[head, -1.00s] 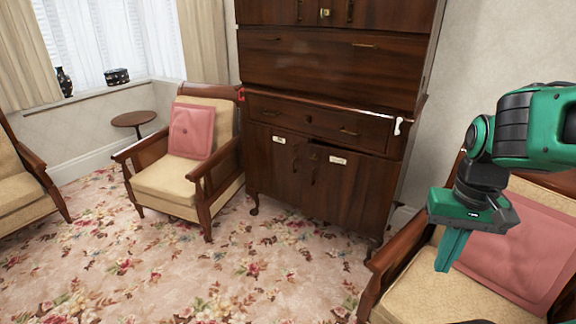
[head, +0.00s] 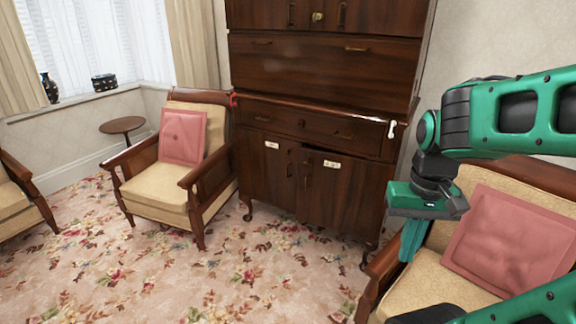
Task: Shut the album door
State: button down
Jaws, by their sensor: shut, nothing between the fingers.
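A tall dark wooden cabinet (head: 325,68) stands against the back wall. Its base has two lower doors, each with a small white label too small to read. The left door (head: 267,178) looks flush. The right door (head: 340,190) seems slightly ajar, with a dark gap along its top near the middle. I cannot tell from the labels which is the album door. My gripper (head: 411,246) is shut and empty, pointing down. It appears to the right of the cabinet, in front of the right armchair, apart from the doors.
An armchair with a pink cushion (head: 182,137) stands left of the cabinet. Another armchair (head: 445,270) is at right, close to my arm. A small round table (head: 121,125) is by the window. Floral carpet (head: 200,270) before the cabinet is clear.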

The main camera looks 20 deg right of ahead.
aim_at(343, 193)
jog(key=i, duration=0.85)
jog(key=z, duration=0.05)
